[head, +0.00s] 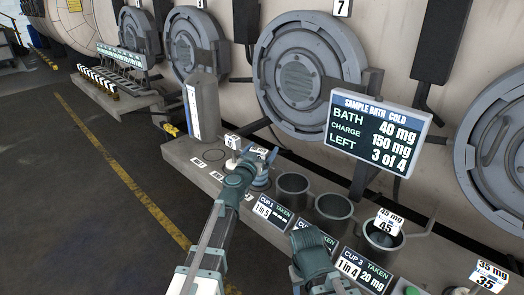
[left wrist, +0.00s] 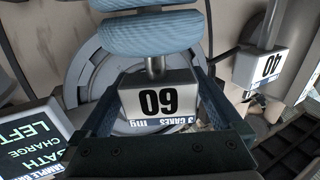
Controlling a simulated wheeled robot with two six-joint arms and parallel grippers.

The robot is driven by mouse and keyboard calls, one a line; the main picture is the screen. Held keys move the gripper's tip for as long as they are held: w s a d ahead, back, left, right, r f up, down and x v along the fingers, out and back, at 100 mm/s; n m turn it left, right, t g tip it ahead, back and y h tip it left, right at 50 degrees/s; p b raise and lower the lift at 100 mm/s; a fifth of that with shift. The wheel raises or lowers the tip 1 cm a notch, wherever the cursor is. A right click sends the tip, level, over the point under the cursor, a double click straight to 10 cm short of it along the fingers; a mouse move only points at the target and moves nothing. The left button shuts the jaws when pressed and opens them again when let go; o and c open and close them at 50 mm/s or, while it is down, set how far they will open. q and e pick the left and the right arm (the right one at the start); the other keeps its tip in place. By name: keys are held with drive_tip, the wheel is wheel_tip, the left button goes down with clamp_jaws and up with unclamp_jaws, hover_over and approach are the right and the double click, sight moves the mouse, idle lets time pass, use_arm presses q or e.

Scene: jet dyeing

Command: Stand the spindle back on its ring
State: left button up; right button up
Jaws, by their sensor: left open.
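A spindle with a "60 mg, 3 cakes" tag (left wrist: 158,98) and light-blue ring-shaped cakes (left wrist: 150,32) shows in the left wrist view, upside down. In the head view its blue cakes (head: 262,181) show beside my left gripper (head: 250,162). The left gripper is open, with its fingers on either side of the tag; I cannot tell whether they touch it. A dark ring outline (head: 213,155) lies on the bench left of the gripper. The spindle's foot is hidden. My right gripper (head: 312,250) is low in the head view, its fingers not clear.
A spindle tagged 40 (left wrist: 262,66) stands close by; its tag also shows in the head view (head: 232,142). A grey canister (head: 203,106) stands behind the ring. Grey cups (head: 333,213) and a sign (head: 378,132) are to the right. The left floor is clear.

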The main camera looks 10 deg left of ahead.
use_arm(q)
drive_tip(key=shift+r, duration=0.15)
drive_tip(key=shift+s, duration=0.15)
drive_tip(key=v, duration=1.1)
drive_tip(key=shift+s, duration=0.35)
